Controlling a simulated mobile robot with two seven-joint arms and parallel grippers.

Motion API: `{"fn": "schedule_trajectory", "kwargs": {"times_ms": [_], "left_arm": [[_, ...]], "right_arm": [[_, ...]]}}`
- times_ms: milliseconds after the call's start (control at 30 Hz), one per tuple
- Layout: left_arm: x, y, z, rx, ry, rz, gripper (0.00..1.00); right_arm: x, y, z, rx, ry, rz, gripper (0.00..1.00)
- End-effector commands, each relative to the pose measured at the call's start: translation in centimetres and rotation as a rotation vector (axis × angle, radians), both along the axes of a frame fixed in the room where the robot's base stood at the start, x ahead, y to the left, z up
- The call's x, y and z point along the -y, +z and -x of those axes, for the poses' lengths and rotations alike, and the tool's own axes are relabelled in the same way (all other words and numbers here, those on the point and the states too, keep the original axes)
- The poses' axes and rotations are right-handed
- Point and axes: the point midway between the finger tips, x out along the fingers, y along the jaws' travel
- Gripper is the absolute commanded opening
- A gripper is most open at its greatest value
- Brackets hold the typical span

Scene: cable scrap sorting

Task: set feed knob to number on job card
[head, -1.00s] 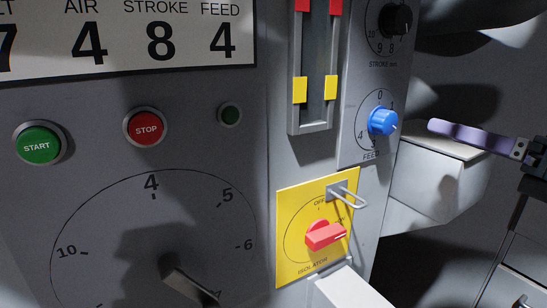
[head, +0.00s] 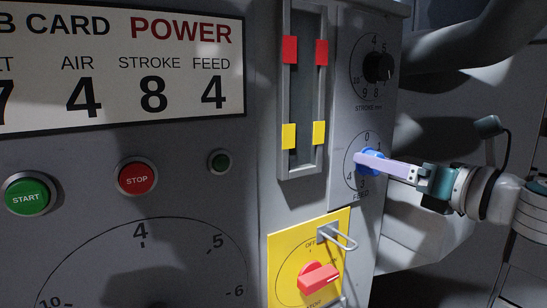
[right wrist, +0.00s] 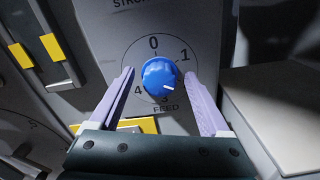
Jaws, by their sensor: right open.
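The job card (head: 120,62) at upper left in the head view reads 4 under FEED. The blue feed knob (right wrist: 160,73) sits on its dial (right wrist: 133,58), with 0 at the top, 1 at right, 3 at the bottom and 4 at lower left. The knob's white mark points to the lower right; the 2 is hidden. My right gripper (right wrist: 159,78) is open, its lilac fingers on either side of the knob with gaps visible. In the head view a finger partly covers the knob (head: 368,168). My left gripper is not in view.
Above is the black stroke knob (head: 378,67). Below is the yellow isolator plate (head: 284,262) with a red handle (head: 318,278) and a wire hasp (head: 340,238). Green START (head: 28,194) and red STOP (head: 136,177) buttons are at left. A pale box (right wrist: 280,110) stands right of the panel.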

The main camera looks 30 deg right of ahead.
Motion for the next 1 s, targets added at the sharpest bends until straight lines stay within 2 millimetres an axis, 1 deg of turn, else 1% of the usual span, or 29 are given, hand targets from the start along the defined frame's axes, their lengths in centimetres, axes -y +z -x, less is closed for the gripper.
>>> {"fn": "schedule_trajectory", "kwargs": {"times_ms": [200, 900, 1000], "left_arm": [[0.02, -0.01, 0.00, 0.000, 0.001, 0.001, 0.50], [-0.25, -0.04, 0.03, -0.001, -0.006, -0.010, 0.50], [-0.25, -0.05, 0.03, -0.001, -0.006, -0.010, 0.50]], "right_arm": [[-0.01, -0.03, -0.01, 0.000, 0.000, 0.000, 0.80], [-0.02, -0.01, 0.01, 0.000, 0.000, -0.001, 0.01], [-0.02, -0.01, 0.01, 0.000, 0.000, -0.001, 0.00]]}}
